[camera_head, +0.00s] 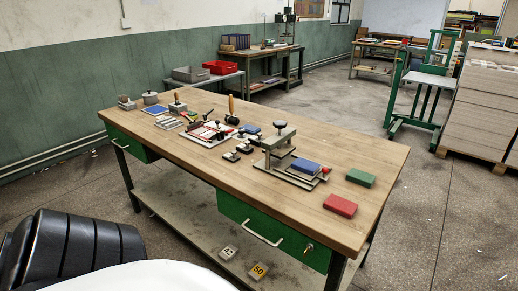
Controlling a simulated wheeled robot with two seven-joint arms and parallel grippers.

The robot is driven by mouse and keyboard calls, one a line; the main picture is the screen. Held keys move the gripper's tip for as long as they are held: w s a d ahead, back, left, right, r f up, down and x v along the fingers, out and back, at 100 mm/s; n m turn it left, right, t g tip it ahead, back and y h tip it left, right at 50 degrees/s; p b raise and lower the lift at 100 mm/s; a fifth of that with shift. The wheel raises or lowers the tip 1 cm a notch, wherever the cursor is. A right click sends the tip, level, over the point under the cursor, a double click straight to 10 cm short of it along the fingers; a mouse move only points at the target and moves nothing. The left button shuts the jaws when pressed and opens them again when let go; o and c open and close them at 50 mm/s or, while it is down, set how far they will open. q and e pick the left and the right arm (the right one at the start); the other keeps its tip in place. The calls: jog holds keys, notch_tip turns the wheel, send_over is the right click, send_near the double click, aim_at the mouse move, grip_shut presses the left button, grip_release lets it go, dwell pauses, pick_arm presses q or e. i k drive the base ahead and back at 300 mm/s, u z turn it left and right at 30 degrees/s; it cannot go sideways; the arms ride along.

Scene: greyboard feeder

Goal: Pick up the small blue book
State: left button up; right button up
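A small blue book (305,166) lies on the base of a grey metal press (279,140) at the right middle of the wooden workbench (240,178). The press's upright frame stands just left of the book, and the book's top shows. A flat blue item (154,110) lies at the bench's far left end; I cannot tell what it is. A green book (361,178) and a red book (340,205) lie flat on the bench's right part, apart from the press. Neither of my grippers is in view.
Tools, small blocks and a tray with red items (208,133) crowd the bench's left and middle. Green drawers (270,232) hang under the front edge. A green stand (425,82) and stacked boards (482,104) stand behind right. The bench's right corner and the floor right of it are clear.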

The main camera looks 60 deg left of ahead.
aim_at(306, 167)
jog(key=u, duration=1.9)
